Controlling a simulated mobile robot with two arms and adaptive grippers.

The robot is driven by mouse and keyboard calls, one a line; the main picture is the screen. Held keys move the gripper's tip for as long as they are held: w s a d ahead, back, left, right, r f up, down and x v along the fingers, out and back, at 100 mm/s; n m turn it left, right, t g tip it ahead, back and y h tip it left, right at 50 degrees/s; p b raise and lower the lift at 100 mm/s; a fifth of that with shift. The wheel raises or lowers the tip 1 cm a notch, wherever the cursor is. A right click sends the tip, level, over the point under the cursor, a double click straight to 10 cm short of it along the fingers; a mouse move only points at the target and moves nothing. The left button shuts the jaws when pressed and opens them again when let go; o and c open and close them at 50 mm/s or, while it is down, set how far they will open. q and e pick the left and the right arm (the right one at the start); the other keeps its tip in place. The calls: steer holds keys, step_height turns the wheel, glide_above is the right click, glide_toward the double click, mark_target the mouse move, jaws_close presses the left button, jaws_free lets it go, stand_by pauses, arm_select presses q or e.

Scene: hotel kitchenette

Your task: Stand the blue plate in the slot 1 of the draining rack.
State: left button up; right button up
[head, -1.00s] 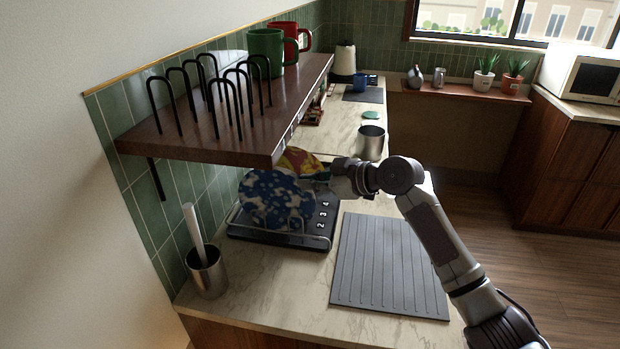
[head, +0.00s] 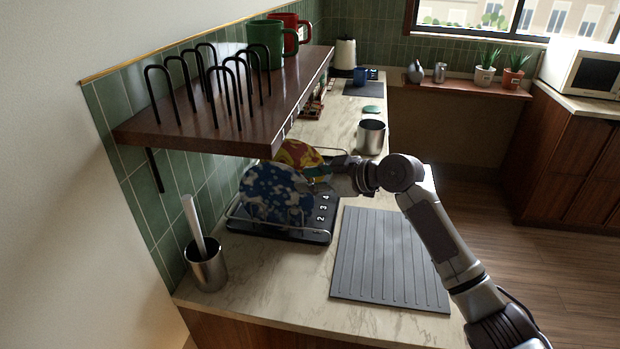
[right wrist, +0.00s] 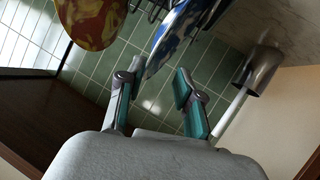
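The blue plate (head: 272,190), with white and dark patches, stands roughly upright at the near end of the draining rack (head: 318,237). Its exact slot is hidden; the numbers 2, 3 and 4 are legible on the rack's right edge. My right gripper (head: 314,172) is at the plate's right, upper side. In the right wrist view its fingers (right wrist: 160,70) are spread apart, and the blue plate's rim (right wrist: 168,42) lies between or just beyond the tips, nearer the left finger, with a gap to the right one. My left gripper is not in view.
A red and yellow plate (head: 298,153) stands behind the blue one. The wooden shelf (head: 200,135) with black hoops overhangs the rack. A metal utensil holder (head: 207,268) stands front left, a grey ribbed mat (head: 390,260) lies right, and a steel pot (head: 371,137) stands behind.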

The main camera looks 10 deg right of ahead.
steer(key=v, duration=1.2)
steer(key=shift+r, duration=0.1)
